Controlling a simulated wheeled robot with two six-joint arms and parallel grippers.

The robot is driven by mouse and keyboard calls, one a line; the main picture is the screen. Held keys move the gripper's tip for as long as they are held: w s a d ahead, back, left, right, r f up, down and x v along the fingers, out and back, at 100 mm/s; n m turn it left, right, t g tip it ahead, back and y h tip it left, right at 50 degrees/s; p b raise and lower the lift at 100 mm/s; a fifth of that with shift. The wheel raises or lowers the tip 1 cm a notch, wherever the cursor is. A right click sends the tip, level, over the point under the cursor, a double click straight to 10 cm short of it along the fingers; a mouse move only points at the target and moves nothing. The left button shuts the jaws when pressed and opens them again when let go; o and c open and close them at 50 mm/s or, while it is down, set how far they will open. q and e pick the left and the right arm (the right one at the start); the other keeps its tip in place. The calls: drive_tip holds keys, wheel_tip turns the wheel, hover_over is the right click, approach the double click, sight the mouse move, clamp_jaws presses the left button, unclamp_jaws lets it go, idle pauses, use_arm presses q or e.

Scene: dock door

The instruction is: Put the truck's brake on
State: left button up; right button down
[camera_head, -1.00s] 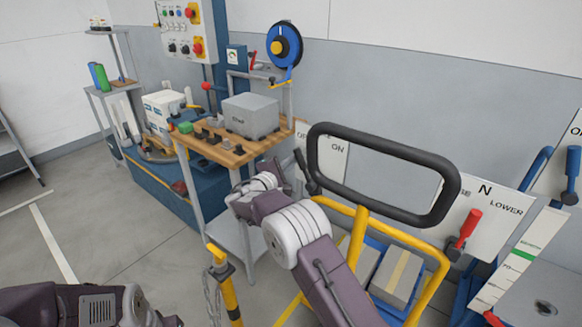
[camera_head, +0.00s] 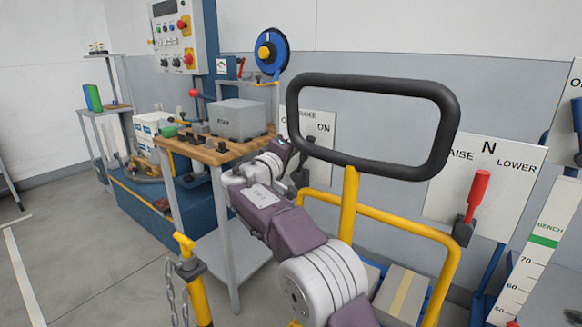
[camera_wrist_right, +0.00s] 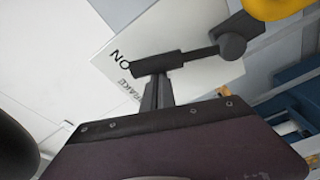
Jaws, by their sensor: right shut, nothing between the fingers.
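The brake plate (camera_head: 322,126) is a white panel behind the truck's black handle loop, with ON readable and other lettering partly hidden. In the wrist view the plate (camera_wrist_right: 122,72) lies behind a black brake lever (camera_wrist_right: 176,62), whose thick grip runs by a thin rod to a round pivot (camera_wrist_right: 232,46). In the head view the lever leans left, away from ON. My right gripper (camera_wrist_right: 157,80) is shut and empty, its fingertips right at the lever's grip; I cannot tell if they touch. In the head view my right gripper (camera_head: 284,150) partly hides the lever. My left gripper is not in view.
The black handle loop (camera_head: 372,78) and yellow frame (camera_head: 349,215) stand close to my right arm. A red-gripped lever (camera_head: 476,197) sits before the RAISE/LOWER plate (camera_head: 490,190). A wooden-topped bench (camera_head: 215,155) with a grey box (camera_head: 240,119) stands left. A yellow post (camera_head: 190,270) with chain is in front.

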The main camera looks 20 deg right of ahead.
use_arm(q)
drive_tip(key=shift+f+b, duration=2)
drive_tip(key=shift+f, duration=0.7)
use_arm(e)
drive_tip(key=shift+s+d+f+m, duration=0.25)
drive_tip(key=shift+s+d+m, duration=0.45)
drive_tip(key=shift+m, duration=0.5)
drive_tip(key=shift+a, duration=0.1)
